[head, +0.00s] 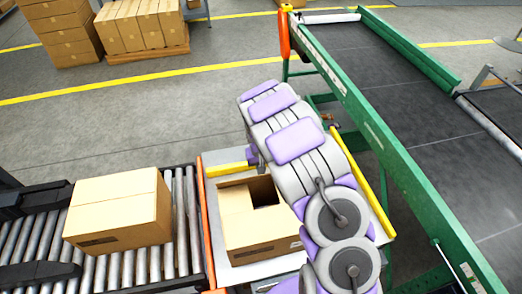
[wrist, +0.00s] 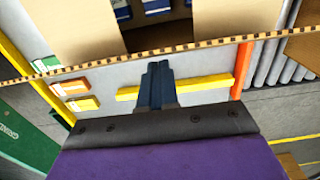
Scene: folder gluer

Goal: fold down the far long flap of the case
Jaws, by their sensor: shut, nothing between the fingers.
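The case (head: 262,240) stands on a pale table, its top partly open with a dark gap. A short flap (head: 236,201) lies inward at its left; my arm covers its right part. In the wrist view, short flaps (wrist: 70,25) (wrist: 235,20) lie on both sides of the opening, with blue-and-white items (wrist: 158,6) inside. A corrugated cardboard edge (wrist: 200,48), seemingly the far long flap seen edge-on, crosses the wrist view. My gripper (wrist: 157,68) is shut and empty, on the outer side of that edge; I cannot tell whether it touches. The head view hides the fingertips.
A yellow bar (wrist: 190,88) lies on the table beyond the case. Orange (wrist: 70,87) and yellow (wrist: 82,104) small blocks lie beside it. A closed box (head: 118,208) sits on the roller conveyor at left, behind an orange rail (head: 207,225). A green-framed belt conveyor (head: 400,85) runs at right.

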